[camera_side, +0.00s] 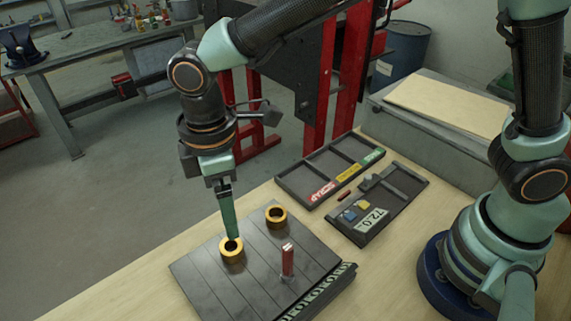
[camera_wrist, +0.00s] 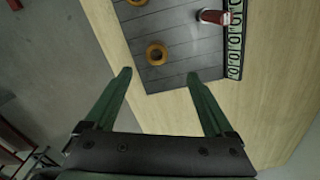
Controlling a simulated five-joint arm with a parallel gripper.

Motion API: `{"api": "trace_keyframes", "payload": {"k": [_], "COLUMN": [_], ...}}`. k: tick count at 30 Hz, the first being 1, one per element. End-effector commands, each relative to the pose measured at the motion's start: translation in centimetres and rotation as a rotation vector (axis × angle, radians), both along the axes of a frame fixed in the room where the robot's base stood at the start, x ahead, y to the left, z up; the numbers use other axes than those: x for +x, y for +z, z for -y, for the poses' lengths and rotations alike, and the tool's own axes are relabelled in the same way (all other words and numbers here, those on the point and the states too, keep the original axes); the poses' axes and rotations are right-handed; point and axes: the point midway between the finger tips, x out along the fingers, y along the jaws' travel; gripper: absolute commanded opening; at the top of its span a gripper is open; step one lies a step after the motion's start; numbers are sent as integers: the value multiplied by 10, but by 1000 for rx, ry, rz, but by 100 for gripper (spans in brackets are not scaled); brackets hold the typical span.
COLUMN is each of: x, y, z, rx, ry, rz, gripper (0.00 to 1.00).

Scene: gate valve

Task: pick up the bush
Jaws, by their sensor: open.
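Two brass-coloured ring bushes lie on a dark grooved plate (camera_side: 205,271). The nearer bush (camera_side: 232,257) is at the left of the plate in the side view, and the farther bush (camera_side: 276,223) is behind it to the right. My gripper (camera_side: 231,238) points down, its green fingers overlapping the nearer bush in the side view; I cannot tell if they touch. In the wrist view my gripper (camera_wrist: 158,75) is open and empty, with the nearer bush (camera_wrist: 156,60) just beyond the gap between its fingertips. The farther bush (camera_wrist: 137,2) is cut by the top edge.
A red upright pin (camera_side: 287,263) stands on the plate near its label strip; it also shows in the wrist view (camera_wrist: 214,17). Behind lie a compartment tray (camera_side: 292,187) and a dark tray (camera_side: 408,194) with small blocks. The wooden bench (camera_side: 130,287) is bare left of the plate.

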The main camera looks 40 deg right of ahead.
Motion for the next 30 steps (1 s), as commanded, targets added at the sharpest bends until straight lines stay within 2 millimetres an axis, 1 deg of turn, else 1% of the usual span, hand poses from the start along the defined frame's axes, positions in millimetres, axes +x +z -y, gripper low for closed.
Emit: {"api": "trace_keyframes", "payload": {"k": [9,12,17,24,27,30], "x": [0,0,1,8,7,7], "y": [-51,-61,-69,-99,-111,-117], "z": [1,0,0,-4,-4,-3], "rx": [-5,-3,-2,-2,-2,-2], "ry": [-1,-1,-2,-2,-2,-2], "rz": [-5,-3,-2,-3,-2,-2], "gripper": [88,88,88,88,88,88]}}
